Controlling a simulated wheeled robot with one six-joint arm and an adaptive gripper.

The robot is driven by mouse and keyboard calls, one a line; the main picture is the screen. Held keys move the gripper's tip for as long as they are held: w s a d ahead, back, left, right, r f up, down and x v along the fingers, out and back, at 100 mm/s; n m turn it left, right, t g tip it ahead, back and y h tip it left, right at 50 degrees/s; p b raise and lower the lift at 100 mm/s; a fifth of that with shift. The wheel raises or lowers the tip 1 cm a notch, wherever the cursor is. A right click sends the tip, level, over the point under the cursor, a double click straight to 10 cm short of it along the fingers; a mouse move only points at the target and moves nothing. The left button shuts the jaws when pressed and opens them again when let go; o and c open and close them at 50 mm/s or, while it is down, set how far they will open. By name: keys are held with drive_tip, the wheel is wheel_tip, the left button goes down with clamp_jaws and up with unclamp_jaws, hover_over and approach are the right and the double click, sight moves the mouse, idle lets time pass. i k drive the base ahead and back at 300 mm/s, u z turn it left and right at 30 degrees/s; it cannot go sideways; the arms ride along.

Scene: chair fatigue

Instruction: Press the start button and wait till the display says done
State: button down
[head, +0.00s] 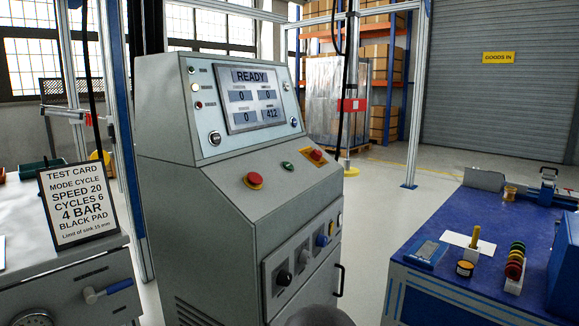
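The grey control console stands in the middle of the head view. Its display (254,95) reads READY, with fields showing 0, 0, 0 and 412. On the sloped ledge below are a green button (288,166), which looks like the start button though its label is too small to read, a red mushroom button (253,180) to its left and another red button (316,155) on a yellow plate to its right. My gripper is not in view. A grey rounded shape at the bottom edge may be part of my arm.
A test card (77,206) stands on the left bench, reading speed 20, cycles 6, 4 bar, black pad. Dials and knobs (284,277) sit on the console's lower front. A blue-topped bench (450,215) with small parts stands right. Floor between console and this bench is clear.

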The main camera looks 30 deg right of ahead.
sight(288, 165)
drive_tip(key=z, duration=0.05)
drive_tip(key=k, duration=0.5)
drive_tip(key=u, duration=1.4)
drive_tip(key=i, duration=0.8)
drive_tip(key=z, duration=1.95)
